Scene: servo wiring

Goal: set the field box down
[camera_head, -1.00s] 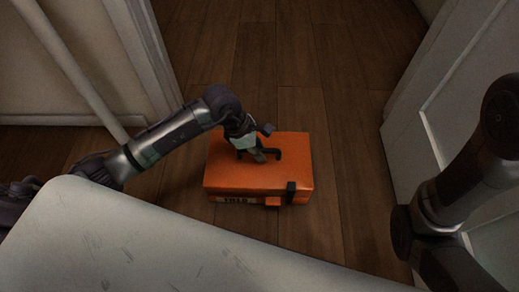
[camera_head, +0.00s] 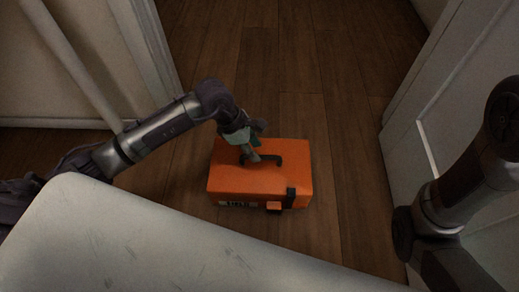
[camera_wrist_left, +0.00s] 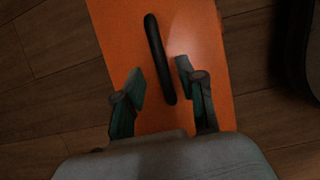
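The orange field box (camera_head: 235,182) is below my left arm in the head view, lid and black handle (camera_head: 276,160) up, with a black latch on its near side. It appears to rest on the wooden floor, but its underside is hidden. My left gripper (camera_head: 252,154) is at the handle's left part. In the left wrist view, the fingers of the left gripper (camera_wrist_left: 160,82) stand apart on either side of the black handle (camera_wrist_left: 155,45), with visible gaps between fingers and handle. The orange lid (camera_wrist_left: 205,45) shows behind. My right gripper is out of view.
A pale, scratched surface (camera_head: 150,240) fills the near left. A white panelled door (camera_head: 445,115) is on the right, and a pale wall with a frame (camera_head: 100,50) on the left. The wooden floor (camera_head: 285,60) beyond the box is clear.

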